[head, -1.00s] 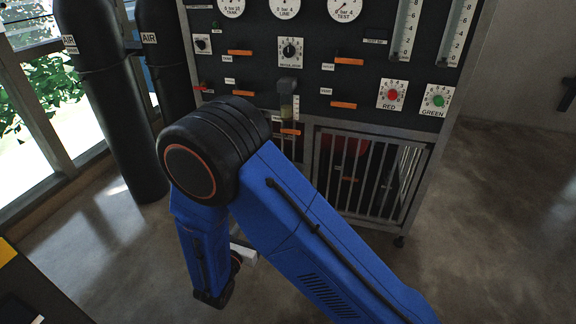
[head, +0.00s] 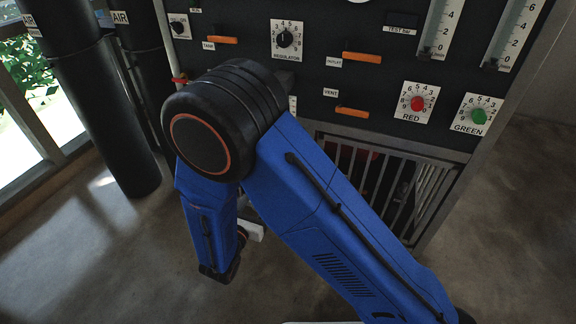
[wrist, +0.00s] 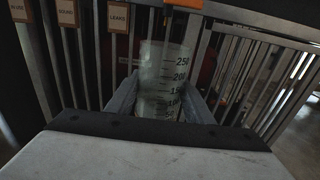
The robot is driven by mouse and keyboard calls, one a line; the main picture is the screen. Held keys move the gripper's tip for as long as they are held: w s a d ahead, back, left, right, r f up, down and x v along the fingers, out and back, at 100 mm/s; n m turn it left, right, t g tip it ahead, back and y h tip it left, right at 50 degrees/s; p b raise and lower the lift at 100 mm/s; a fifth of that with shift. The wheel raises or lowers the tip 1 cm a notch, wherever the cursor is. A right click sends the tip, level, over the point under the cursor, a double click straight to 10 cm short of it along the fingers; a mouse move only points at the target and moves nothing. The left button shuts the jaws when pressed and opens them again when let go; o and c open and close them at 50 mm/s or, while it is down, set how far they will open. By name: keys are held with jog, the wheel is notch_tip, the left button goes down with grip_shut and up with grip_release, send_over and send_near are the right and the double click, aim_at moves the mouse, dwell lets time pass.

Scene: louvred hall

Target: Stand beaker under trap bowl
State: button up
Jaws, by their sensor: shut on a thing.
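A clear beaker (wrist: 163,72) with dark markings up to 250 stands between my gripper's fingers in the wrist view. My gripper (wrist: 160,102) is shut on it. The beaker looks roughly upright, in front of the barred cage. An orange lever (wrist: 186,3) shows at the top edge, above the beaker. In the head view my arm hides the gripper, the beaker and most of the trap bowl. Only a dark cap (head: 284,78) and a strip of white scale (head: 292,104) show beside my arm, where the trap bowl hangs.
The panel carries orange levers (head: 361,58), a regulator knob (head: 284,38), a red knob (head: 418,103) and a green knob (head: 479,116). A barred cage (head: 385,175) is below. Tags (wrist: 118,17) hang at its upper left. Black air pipes (head: 100,110) stand at left.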

jog(key=x, duration=1.8)
jog(key=shift+w+d, duration=0.15)
jog(key=shift+w, duration=0.15)
jog(key=shift+w+f, duration=0.1)
jog(key=shift+f, duration=1.7)
jog(key=o, duration=1.1)
jog(key=shift+f, duration=0.1)
jog(key=v, duration=1.2)
